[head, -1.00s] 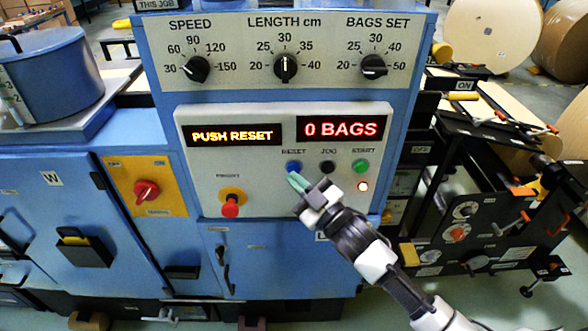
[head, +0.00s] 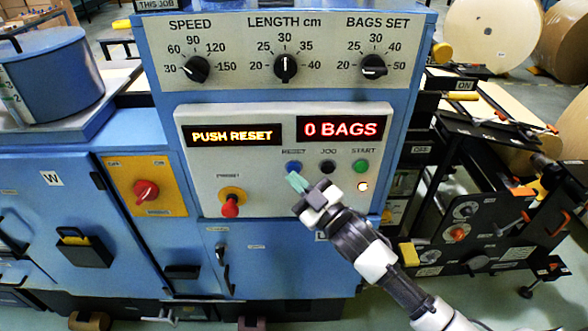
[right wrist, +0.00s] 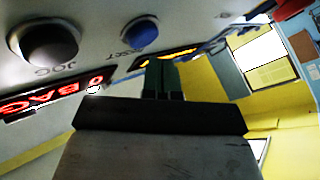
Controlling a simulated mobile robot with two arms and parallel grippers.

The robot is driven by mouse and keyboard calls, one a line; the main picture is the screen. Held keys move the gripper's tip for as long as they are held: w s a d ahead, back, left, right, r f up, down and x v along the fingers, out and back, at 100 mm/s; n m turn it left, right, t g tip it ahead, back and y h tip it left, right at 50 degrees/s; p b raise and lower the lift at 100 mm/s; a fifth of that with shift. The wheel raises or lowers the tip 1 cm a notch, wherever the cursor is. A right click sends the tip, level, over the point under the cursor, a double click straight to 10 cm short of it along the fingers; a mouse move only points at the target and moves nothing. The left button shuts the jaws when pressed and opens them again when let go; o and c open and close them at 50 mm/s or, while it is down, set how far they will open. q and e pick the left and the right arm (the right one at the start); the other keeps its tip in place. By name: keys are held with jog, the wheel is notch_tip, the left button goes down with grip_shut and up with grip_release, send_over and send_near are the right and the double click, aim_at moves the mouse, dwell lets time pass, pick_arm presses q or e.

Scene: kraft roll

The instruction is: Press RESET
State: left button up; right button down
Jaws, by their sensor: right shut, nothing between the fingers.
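The blue RESET button (head: 293,167) is on the grey control panel (head: 270,195), left of the black JOG button (head: 328,167) and the green START button (head: 361,167). The left display (head: 234,135) reads "PUSH RESET" and the right display (head: 343,128) reads "0 BAGS". My right gripper (head: 297,182) is shut and empty, its greenish fingertips just below the RESET button in the head view. In the right wrist view the fingers (right wrist: 162,78) show below the blue button (right wrist: 140,33), apart from it. My left gripper is not in view.
A red mushroom button (head: 231,205) sits at the panel's lower left. A red rotary switch on yellow (head: 146,190) is farther left. Three black knobs line the top. A lamp below START (head: 362,186) glows. Black machinery with paper rolls stands at right.

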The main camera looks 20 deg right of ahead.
jog(key=shift+w, duration=0.1)
jog(key=shift+w+d, duration=0.15)
jog(key=shift+w, duration=0.15)
jog(key=shift+w+d, duration=0.1)
jog(key=shift+w, duration=0.3)
dwell(0.8)
jog(key=shift+s, duration=0.1)
jog(key=shift+s+a, duration=0.2)
jog(key=shift+s, duration=0.5)
jog(key=shift+s+p, duration=0.1)
jog(key=shift+p, duration=0.2)
jog(key=s, duration=0.2)
jog(key=s+a+p, duration=0.1)
jog(key=s, duration=0.1)
jog(key=shift+s+a, duration=0.2)
jog(key=shift+s, duration=0.1)
